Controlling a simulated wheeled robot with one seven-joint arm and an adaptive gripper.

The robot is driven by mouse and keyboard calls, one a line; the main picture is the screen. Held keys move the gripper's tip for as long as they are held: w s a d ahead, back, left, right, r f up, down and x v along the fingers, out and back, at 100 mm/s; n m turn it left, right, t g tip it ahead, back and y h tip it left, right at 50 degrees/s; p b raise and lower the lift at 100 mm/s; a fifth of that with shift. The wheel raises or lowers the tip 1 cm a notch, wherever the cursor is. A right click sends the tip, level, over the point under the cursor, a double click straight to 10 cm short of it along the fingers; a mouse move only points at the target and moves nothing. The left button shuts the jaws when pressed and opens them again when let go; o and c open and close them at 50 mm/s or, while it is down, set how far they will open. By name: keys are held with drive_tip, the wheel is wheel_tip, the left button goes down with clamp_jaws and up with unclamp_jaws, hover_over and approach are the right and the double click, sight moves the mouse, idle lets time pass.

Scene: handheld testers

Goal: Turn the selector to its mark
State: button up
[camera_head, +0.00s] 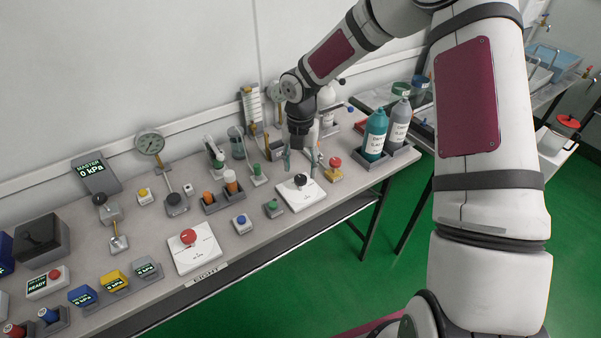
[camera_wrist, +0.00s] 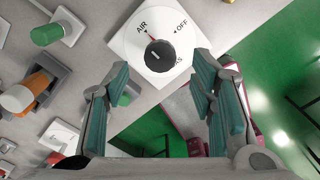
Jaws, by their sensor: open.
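The selector is a round black knob (camera_head: 300,180) on a white plate (camera_head: 306,196) near the front edge of the bench. In the wrist view the knob (camera_wrist: 160,55) sits on the white plate (camera_wrist: 128,48), with AIR, OFF and a partly hidden third label around it. A small black triangle is printed beside OFF. A thin red line shows at the knob's edge near AIR, and a short pale mark is on its face. My gripper (camera_head: 301,157) is open and empty above the plate. Its teal-padded fingers (camera_wrist: 161,66) are apart, with the knob beyond the tips.
A green-topped piece (camera_head: 272,207) and a yellow block with a red button (camera_head: 334,170) stand close on either side. A teal bottle (camera_head: 375,135) and a grey bottle (camera_head: 397,124) stand to the right. A plate with a red knob (camera_head: 190,238) lies left.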

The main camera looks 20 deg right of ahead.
sight(301, 178)
wheel_tip(301, 178, up, 8)
drive_tip(key=shift+r, duration=0.15)
idle(0.6)
drive_tip(key=s+d+r+m+t+h, duration=0.1)
drive_tip(key=s+d+r+m+h, duration=0.15)
drive_tip(key=s+r+m, duration=1.2)
drive_tip(key=s+a+r+m+t+y, duration=0.1)
drive_tip(key=s+r+m, duration=0.1)
drive_tip(key=s+m, duration=0.6)
drive_tip(key=s+a+r+m+t+y, duration=0.1)
drive_tip(key=s+r+m+t, duration=0.1)
drive_tip(key=s+m, duration=0.5)
drive_tip(key=s+r, duration=0.1)
drive_tip(key=s, duration=0.2)
drive_tip(key=shift+s+a+m+p, duration=0.2)
drive_tip(key=shift+s+m+p, duration=0.05)
drive_tip(key=shift+m+p, duration=0.15)
drive_tip(key=shift+r+y, duration=0.15)
drive_tip(key=shift+y, duration=0.1)
